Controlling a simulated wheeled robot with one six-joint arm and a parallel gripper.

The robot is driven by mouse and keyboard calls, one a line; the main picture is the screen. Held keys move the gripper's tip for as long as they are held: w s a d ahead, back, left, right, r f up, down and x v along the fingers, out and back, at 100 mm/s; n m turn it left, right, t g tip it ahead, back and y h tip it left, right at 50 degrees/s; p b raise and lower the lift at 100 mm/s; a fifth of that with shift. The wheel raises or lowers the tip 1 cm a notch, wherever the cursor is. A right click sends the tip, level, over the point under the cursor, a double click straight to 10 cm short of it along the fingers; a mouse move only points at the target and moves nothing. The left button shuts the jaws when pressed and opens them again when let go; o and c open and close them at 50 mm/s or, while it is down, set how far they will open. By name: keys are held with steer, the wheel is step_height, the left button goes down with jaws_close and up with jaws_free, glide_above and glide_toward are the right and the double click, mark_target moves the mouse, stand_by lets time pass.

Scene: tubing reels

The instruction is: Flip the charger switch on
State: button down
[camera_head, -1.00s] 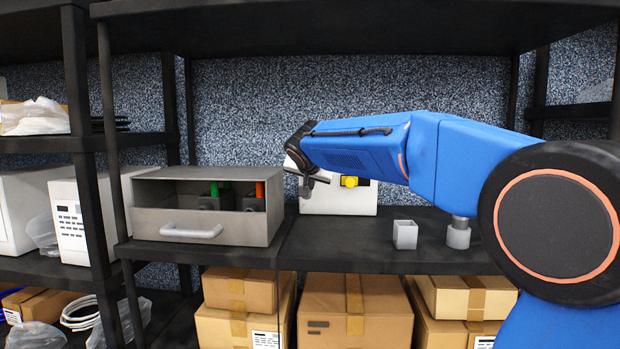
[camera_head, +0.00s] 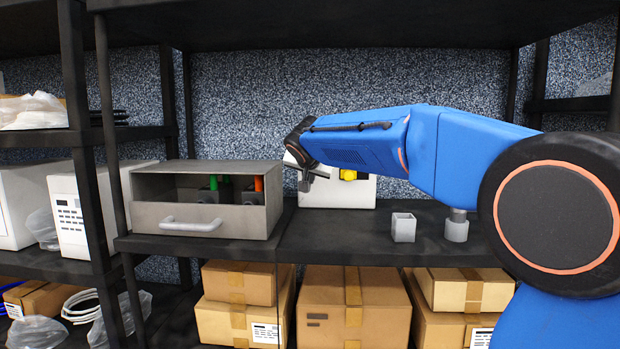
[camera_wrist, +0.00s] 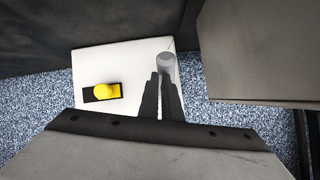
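A white box (camera_head: 335,196) stands on the shelf against the speckled wall, with a yellow knob (camera_head: 348,175) on its front. In the wrist view the knob (camera_wrist: 104,91) sits on a black plate at the left of the white face (camera_wrist: 130,60). I take this box for the charger; no label shows. My gripper (camera_head: 305,182) is in front of the box's left part. In the wrist view its dark fingers (camera_wrist: 163,78) are close together, right of the knob and apart from it. A grey cylinder (camera_wrist: 166,62) shows at the fingertips; whether they grip it is unclear.
A grey open-fronted housing (camera_head: 205,221) with a handle stands left of the box, holding dark blocks with green and orange tops. Cartons (camera_head: 355,310) fill the shelf below. Black posts and an upper shelf frame the bay.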

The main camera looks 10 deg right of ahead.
steer(key=s+a+r, duration=0.1)
steer(key=s+a, duration=0.1)
steer(key=s, duration=0.9)
steer(key=shift+s, duration=0.15)
steer(key=s+d+f+n+g, duration=0.1)
steer(key=s+d+f+g, duration=0.1)
steer(key=s+d+f, duration=0.45)
steer(key=s+d+f+n+g, duration=0.25)
steer(key=s+f, duration=0.45)
steer(key=s, duration=0.5)
steer(key=s+f+n+g+y, duration=0.2)
steer(key=s+f, duration=1.6)
steer(key=s, duration=0.4)
steer(key=shift+n+y, duration=0.3)
steer(key=shift+n, duration=0.05)
